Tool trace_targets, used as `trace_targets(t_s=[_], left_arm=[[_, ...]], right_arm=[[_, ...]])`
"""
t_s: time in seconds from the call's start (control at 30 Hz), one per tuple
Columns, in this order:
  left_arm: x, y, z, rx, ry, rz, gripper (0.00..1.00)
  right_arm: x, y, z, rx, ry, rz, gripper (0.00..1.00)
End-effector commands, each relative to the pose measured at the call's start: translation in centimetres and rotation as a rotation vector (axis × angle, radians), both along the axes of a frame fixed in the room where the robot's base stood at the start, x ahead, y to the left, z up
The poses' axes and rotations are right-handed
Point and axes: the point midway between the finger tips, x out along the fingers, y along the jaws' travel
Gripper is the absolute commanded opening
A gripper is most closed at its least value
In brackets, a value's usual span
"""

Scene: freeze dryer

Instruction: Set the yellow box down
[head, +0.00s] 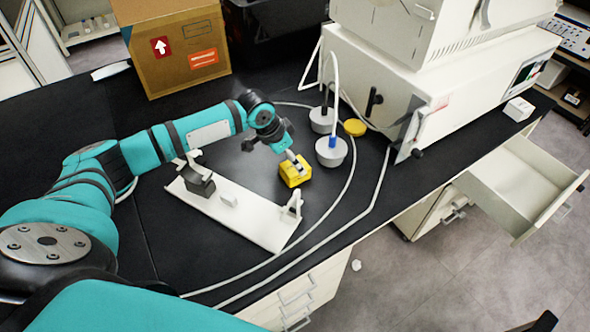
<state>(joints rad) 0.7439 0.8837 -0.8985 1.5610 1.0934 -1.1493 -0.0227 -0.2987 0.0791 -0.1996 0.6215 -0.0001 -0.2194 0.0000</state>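The small yellow box (295,174) is at or just above the black bench top, right of the white tray; I cannot tell whether it touches the bench. My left gripper (297,163) reaches down to it from the upper left, and its fingers look closed on the top of the box. The fingertips are small and partly merge with the box in the picture. My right gripper is not in view.
The long white tray (259,226) holds a dark block and a small white block. Two grey round pieces (331,152) with tubes and a yellow disc (355,127) stand behind the box. The white machine (370,75) is back right, a cardboard box (180,50) back left. An open drawer (520,185) juts out right.

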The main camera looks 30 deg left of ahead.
Motion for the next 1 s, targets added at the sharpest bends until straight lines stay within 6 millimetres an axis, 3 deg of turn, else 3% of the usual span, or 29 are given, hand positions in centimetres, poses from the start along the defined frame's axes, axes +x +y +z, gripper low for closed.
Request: trace_targets(t_s=[0.3,0.57,1.0], left_arm=[[0.6,-1.0,-4.1,0.0,0.002,0.0,0.87],[0.7,-1.1,-4.4,0.001,0.001,-0.001,0.87],[0.7,-1.0,-4.4,0.001,0.001,0.0,0.3]], right_arm=[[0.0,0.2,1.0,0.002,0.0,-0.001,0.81],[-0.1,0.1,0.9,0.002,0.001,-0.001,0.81],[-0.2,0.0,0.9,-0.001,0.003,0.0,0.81]])
